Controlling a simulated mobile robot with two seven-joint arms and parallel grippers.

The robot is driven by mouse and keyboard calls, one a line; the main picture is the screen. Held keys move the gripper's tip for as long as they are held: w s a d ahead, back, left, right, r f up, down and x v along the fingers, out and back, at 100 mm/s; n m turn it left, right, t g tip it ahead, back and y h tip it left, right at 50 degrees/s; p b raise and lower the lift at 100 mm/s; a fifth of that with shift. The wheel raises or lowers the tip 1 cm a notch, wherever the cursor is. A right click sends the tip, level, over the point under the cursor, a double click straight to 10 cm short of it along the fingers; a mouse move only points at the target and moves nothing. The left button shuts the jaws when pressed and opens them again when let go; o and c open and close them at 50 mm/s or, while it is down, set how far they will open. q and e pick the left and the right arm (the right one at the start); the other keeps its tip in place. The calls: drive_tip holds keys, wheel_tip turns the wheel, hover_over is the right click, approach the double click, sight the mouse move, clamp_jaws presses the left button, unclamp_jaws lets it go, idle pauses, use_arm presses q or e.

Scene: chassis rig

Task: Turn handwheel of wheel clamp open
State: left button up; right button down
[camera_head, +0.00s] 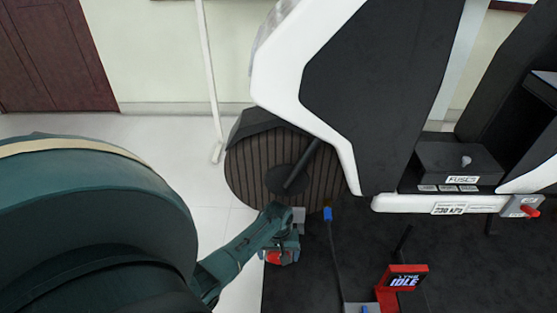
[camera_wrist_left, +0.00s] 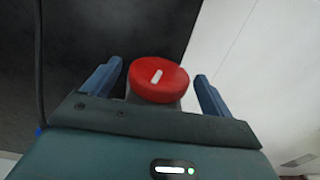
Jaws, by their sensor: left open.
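The handwheel (camera_wrist_left: 158,80) is a round red knob with a white mark on its face, centred in the left wrist view. In the head view only part of its red (camera_head: 275,258) shows at my gripper. My left gripper (camera_wrist_left: 160,72) is open, with one blue finger on each side of the handwheel and visible gaps between. In the head view my left gripper (camera_head: 283,245) is low beside the chassis, below the round brown-grey wheel (camera_head: 245,170). The wheel clamp body is mostly hidden behind the gripper. My right gripper is not in view.
The white and black chassis (camera_head: 375,90) rises at the right, with a fuse box (camera_head: 460,165) on it. Pale floor is clear at the left.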

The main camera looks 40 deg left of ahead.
use_arm(q)
drive_tip(key=shift+f, duration=0.45)
drive_tip(key=c, duration=1)
drive_tip(key=shift+s+r+h+p, duration=0.1)
drive_tip(key=shift+r+h+p, duration=0.15)
drive_tip(key=shift+p, duration=0.3)
drive_tip(key=shift+f+t+h+p, duration=0.1)
drive_tip(key=shift+t+h+p, duration=0.3)
drive_tip(key=shift+t, duration=0.2)
drive_tip(key=shift+f+t+h, duration=0.15)
drive_tip(key=shift+t+h, duration=0.25)
drive_tip(key=shift+h, duration=0.15)
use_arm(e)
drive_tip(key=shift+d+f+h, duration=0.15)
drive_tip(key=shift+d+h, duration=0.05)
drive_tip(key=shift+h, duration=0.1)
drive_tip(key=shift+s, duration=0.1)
